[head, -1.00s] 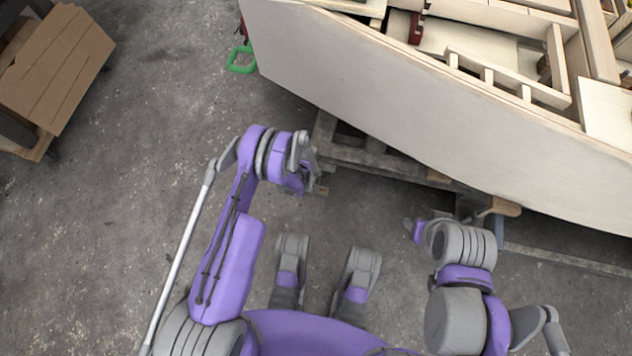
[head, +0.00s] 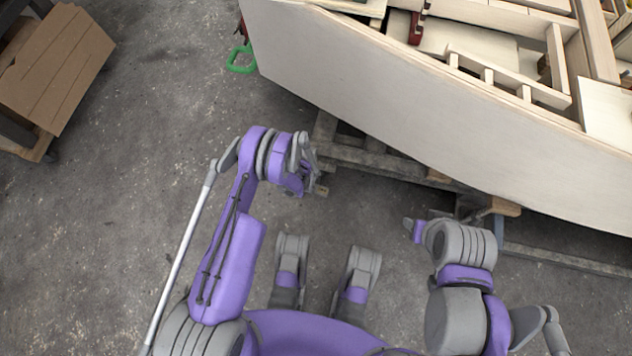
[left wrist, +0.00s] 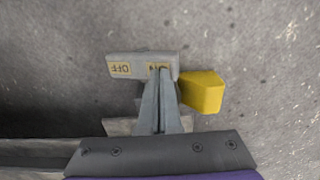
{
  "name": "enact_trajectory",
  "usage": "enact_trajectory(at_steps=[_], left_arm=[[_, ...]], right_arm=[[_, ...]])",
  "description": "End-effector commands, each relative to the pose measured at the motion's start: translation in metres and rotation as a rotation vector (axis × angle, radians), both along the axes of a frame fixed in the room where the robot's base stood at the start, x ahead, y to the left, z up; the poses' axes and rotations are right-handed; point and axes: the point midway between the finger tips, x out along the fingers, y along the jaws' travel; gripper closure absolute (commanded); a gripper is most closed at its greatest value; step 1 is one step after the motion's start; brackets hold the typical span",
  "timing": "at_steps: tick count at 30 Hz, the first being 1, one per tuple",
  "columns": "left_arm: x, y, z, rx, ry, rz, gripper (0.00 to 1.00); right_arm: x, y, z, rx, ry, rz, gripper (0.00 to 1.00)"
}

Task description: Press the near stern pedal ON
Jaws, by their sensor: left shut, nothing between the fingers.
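In the left wrist view the pedal (left wrist: 140,57) is a pale grey plate with two yellow labels. The OFF label (left wrist: 119,68) is at the left, upside down, and the ON label at the right is partly covered by my fingertips. My left gripper (left wrist: 160,72) is shut and empty, its tips over the ON end; I cannot tell whether they touch it. A yellow block (left wrist: 203,92) is just right of the fingers. In the head view my left gripper (head: 312,183) is beside the hull's trestle, and the pedal cannot be made out. My right gripper's fingers are not clearly visible.
The plywood hull (head: 400,110) rests on a wooden trestle (head: 375,158) ahead and to the right. Cardboard (head: 58,62) lies on a stand at far left. Bare concrete floor (head: 150,150) lies between.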

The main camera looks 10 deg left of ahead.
Motion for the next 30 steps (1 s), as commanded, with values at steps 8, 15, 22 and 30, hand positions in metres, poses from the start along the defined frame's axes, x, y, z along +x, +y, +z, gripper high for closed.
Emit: enact_trajectory(at_steps=[8, 15, 22, 30], left_arm=[[0.000, 0.000, -0.004, 0.000, 0.000, 0.000, 1.00], [0.000, 0.000, -0.008, 0.000, 0.000, 0.000, 1.00], [0.000, 0.000, -0.012, 0.000, 0.000, 0.000, 1.00], [0.000, -0.001, -0.016, -0.001, 0.000, 0.000, 1.00]], right_arm=[[0.000, 0.000, 0.000, 0.000, 0.000, 0.000, 0.50], [0.000, 0.000, 0.000, 0.000, 0.000, 0.000, 0.50], [0.000, 0.000, 0.000, 0.000, 0.000, 0.000, 0.50], [0.000, 0.000, 0.000, 0.000, 0.000, 0.000, 0.50]])
